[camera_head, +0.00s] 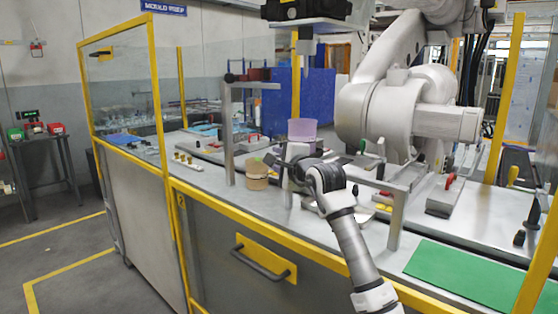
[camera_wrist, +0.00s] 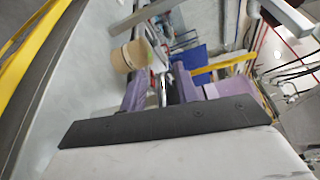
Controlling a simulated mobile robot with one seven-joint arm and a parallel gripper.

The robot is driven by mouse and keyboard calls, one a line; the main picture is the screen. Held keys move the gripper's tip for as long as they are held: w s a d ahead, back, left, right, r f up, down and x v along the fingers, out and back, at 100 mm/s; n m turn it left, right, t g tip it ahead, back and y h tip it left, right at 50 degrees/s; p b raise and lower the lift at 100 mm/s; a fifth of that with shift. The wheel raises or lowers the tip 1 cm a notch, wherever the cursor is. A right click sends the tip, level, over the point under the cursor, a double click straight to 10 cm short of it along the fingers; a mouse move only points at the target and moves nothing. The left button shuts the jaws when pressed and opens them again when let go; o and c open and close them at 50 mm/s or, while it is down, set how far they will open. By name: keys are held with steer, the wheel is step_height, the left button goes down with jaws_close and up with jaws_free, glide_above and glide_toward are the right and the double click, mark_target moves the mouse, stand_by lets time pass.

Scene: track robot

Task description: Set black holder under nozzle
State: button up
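My gripper (camera_head: 283,163) is low over the workbench, just right of a tan round container (camera_head: 257,172) with a greenish top. In the wrist view its two purple-grey fingers (camera_wrist: 160,80) stand apart, and I see nothing clamped between them. The tan container (camera_wrist: 128,57) shows beyond the fingertips there. A pale vertical cylinder, perhaps the nozzle (camera_head: 305,62), hangs from a black overhead unit (camera_head: 300,10). A translucent purple cup (camera_head: 302,130) stands below it, behind my gripper. I cannot clearly pick out the black holder; dark parts around my wrist blend together.
A grey metal post frame (camera_head: 228,135) stands left of the tan container. A large white robot arm (camera_head: 400,100) stands behind on the right. Small brass pieces (camera_head: 184,159) sit on the bench at left. A green mat (camera_head: 475,275) lies at right. Yellow rail (camera_head: 260,232) edges the bench.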

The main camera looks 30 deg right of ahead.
steer(key=s+r+b, duration=0.1)
steer(key=s+b, duration=0.3)
steer(key=s, duration=0.9)
steer(key=shift+s, duration=0.4)
steer(key=shift+d+r, duration=0.1)
